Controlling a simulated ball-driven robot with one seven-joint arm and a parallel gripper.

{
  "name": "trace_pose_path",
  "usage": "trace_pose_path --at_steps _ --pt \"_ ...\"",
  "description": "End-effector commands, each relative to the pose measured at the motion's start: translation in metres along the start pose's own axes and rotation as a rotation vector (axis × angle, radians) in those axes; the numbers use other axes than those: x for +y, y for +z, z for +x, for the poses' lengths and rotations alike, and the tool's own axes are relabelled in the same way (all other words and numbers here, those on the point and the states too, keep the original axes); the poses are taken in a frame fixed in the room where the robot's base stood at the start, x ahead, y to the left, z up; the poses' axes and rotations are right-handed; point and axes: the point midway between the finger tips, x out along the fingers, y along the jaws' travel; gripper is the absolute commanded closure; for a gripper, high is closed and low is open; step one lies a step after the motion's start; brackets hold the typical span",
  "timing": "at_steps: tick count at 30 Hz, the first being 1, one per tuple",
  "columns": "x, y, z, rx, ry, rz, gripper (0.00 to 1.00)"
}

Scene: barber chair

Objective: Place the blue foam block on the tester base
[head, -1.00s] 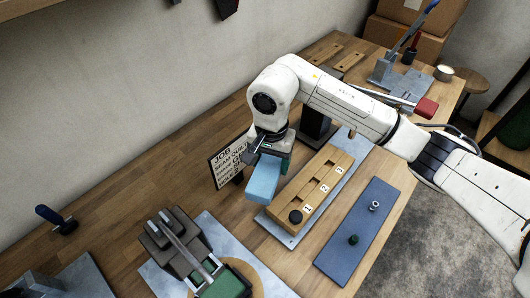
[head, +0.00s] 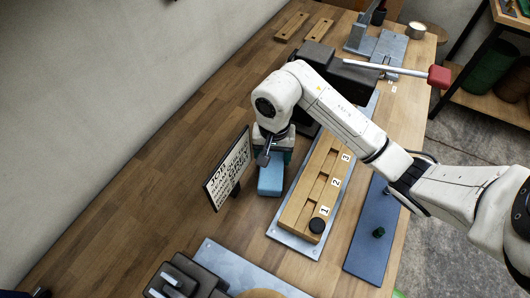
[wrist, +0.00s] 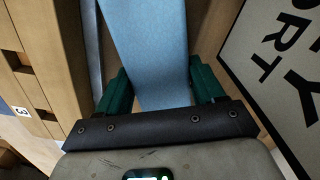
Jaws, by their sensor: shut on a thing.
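The blue foam block (head: 270,183) is held in my gripper (head: 273,160), between the printed sign and the numbered wooden rack. In the wrist view the blue block (wrist: 148,50) runs away between two green finger pads, which press on its sides. I cannot tell whether its underside touches the table. A dark device (head: 350,75) with a long red-ended lever stands behind my arm, partly hidden by it; it may be the tester, but I cannot tell its base for sure.
The sign (head: 229,168) stands close left of the block. The wooden rack (head: 300,195), with a black knob near slot 1, is close on the right. A blue mat (head: 370,245) lies beyond it. The red-ended lever (head: 400,70) sticks out right. Bare table (head: 150,195) lies left.

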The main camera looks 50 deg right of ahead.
Motion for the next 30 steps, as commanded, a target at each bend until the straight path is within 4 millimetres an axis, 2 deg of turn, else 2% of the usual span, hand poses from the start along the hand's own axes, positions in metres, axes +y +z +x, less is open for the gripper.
trace_pose_path --at_steps 3,16,17,24,30 --pt "0.0057 0.003 0.008 0.0 -0.001 0.002 0.62" --pt "0.0065 0.0032 0.0114 0.002 0.001 -0.001 0.62" --pt "0.0065 0.0033 0.011 0.002 0.001 -0.001 0.31" --pt "0.0064 0.0034 0.01 0.001 0.0 0.0 0.08" --pt "0.0064 0.0034 0.01 0.001 0.0 0.0 0.07"
